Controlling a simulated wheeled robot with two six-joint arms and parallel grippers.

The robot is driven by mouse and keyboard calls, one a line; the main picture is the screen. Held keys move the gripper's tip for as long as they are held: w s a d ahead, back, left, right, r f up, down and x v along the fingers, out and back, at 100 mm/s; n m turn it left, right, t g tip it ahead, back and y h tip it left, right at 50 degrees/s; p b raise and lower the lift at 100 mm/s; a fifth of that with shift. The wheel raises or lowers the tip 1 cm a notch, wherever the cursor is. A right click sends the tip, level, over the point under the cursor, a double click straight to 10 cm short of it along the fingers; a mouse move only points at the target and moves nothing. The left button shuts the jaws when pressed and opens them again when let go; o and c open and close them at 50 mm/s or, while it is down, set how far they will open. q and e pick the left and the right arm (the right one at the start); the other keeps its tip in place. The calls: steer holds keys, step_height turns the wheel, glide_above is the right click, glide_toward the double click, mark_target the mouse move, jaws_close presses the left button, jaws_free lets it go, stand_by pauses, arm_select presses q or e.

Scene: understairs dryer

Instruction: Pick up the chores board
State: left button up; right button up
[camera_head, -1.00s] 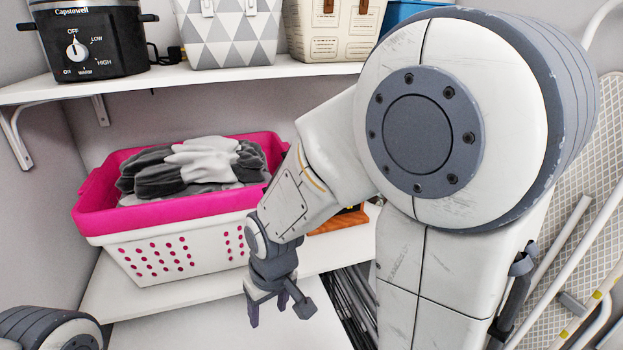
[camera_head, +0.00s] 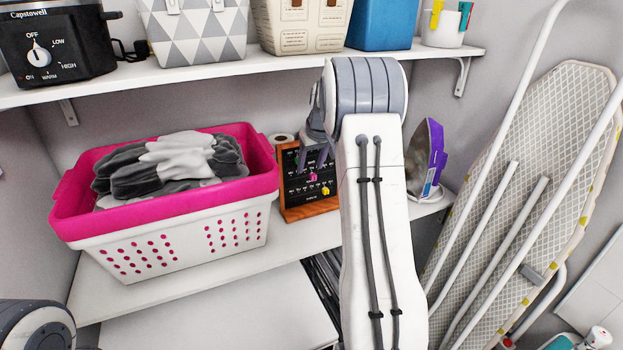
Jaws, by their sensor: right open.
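The chores board (camera_head: 293,193) is a small black panel with a wooden base and pink and yellow pegs. It stands upright on the lower shelf, just right of the laundry basket. My right gripper (camera_head: 313,162) is open, with its fingers pointing down in front of the board's upper part. I cannot tell whether they touch it. My right arm hides the board's right side. My left gripper is out of view; only a part of my left arm shows at the bottom left.
A pink and white laundry basket (camera_head: 170,238) with grey cloths stands close left of the board. A purple iron (camera_head: 428,155) is to the right. The upper shelf (camera_head: 290,66) holds a slow cooker and bins. An ironing board (camera_head: 535,160) leans at the right.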

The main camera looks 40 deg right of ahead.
steer(key=w+d+f+p, duration=0.1)
steer(key=w+f+p, duration=0.1)
steer(key=w+p, duration=0.2)
steer(key=w, duration=0.3)
steer(key=shift+w+d+f+p, duration=0.3)
steer(key=shift+w+d+f, duration=0.05)
steer(key=shift+w+d, duration=0.05)
jaws_close()
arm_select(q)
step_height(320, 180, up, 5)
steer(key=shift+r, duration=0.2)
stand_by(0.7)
arm_select(e)
steer(key=shift+r, duration=0.2)
